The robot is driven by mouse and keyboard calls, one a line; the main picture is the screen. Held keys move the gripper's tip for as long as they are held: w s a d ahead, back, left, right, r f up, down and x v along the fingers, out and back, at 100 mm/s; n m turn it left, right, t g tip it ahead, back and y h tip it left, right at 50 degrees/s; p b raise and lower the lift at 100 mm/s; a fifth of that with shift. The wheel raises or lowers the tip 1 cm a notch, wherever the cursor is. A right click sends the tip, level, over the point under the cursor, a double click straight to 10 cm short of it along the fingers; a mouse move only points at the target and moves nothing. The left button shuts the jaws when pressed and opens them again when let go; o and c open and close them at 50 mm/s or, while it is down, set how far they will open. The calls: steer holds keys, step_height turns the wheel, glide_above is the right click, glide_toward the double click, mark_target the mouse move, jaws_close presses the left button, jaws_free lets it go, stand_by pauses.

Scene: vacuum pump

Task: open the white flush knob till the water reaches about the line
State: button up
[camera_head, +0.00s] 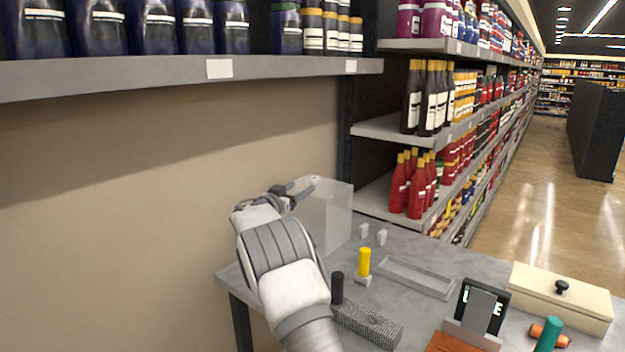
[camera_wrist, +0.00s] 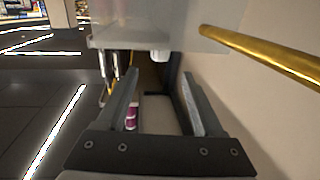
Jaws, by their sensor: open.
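A pale translucent tank (camera_head: 325,215) stands on the grey table, partly hidden behind my arm. I cannot make out a water level or a line on it. My gripper (camera_head: 303,190) is at the tank's upper left side. In the wrist view my gripper (camera_wrist: 161,82) is open, with nothing seen between its fingers. A small white piece (camera_wrist: 160,56) sticks out from the edge of a grey body (camera_wrist: 150,32) just beyond the fingertips, roughly centred between them. It may be the white flush knob, but I cannot be sure. No knob is clearly seen on the tank in the head view.
On the table (camera_head: 430,262) are two small white pieces (camera_head: 372,234), a yellow cylinder (camera_head: 364,262), a black cylinder (camera_head: 337,288), a grey tray (camera_head: 415,278) and a cream box (camera_head: 560,297). A shelf (camera_head: 200,75) overhangs the wall. A brass rod (camera_wrist: 265,57) runs right in the wrist view.

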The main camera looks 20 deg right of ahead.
mark_target(312, 180)
steer(key=shift+p+x, duration=0.95)
steer(key=shift+x, duration=3.25)
steer(key=shift+c, duration=0.3)
jaws_close()
